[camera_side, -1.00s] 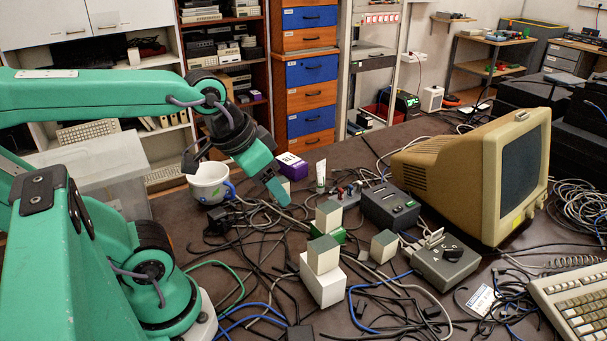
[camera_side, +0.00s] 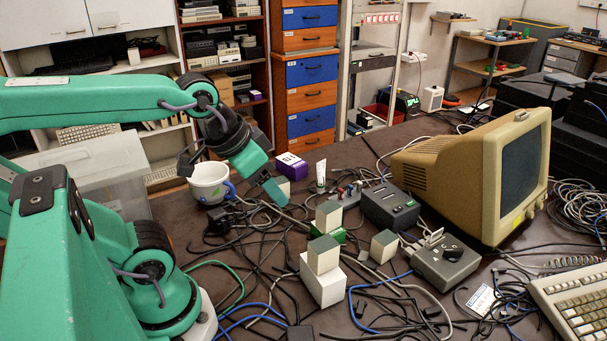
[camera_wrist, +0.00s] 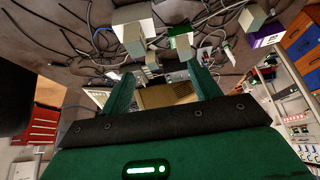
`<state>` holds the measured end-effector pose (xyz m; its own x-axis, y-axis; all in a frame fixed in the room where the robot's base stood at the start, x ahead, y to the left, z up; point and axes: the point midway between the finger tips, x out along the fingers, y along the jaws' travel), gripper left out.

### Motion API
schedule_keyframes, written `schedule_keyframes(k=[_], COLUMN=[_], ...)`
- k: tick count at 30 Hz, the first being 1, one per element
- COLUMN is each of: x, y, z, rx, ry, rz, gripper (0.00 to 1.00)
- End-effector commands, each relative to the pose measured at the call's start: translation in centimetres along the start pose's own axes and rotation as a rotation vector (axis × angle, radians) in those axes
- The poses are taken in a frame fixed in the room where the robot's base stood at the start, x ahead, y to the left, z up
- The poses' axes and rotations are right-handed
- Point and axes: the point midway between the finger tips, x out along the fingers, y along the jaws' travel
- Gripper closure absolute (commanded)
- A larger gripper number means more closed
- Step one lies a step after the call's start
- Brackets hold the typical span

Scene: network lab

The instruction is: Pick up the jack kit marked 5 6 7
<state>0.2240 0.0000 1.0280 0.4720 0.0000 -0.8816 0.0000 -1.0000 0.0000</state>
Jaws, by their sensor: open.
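No marking 5 6 7 is readable in either view, so I cannot tell which piece is the jack kit. Another cube (camera_side: 282,186) is partly hidden behind my gripper (camera_side: 275,192), near a purple box (camera_side: 291,165) with a pale label. In the wrist view my gripper (camera_wrist: 163,88) shows two green fingers apart, nothing held between them.
Loose cables cover the table (camera_side: 235,265). A white mug (camera_side: 207,182) stands left of my gripper. Grey device boxes (camera_side: 389,205) and a beige monitor (camera_side: 440,180) stand to the right, a keyboard (camera_side: 575,305) at the front right.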

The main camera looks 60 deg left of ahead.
Motion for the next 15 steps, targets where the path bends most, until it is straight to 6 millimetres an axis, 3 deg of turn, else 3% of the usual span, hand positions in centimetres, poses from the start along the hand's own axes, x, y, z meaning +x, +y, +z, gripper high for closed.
schedule_keyframes(k=[15], x=[0.3], y=[-0.7], z=[-1.0], rx=[0.002], ry=[-0.023], rz=[-0.013], gripper=[0.38])
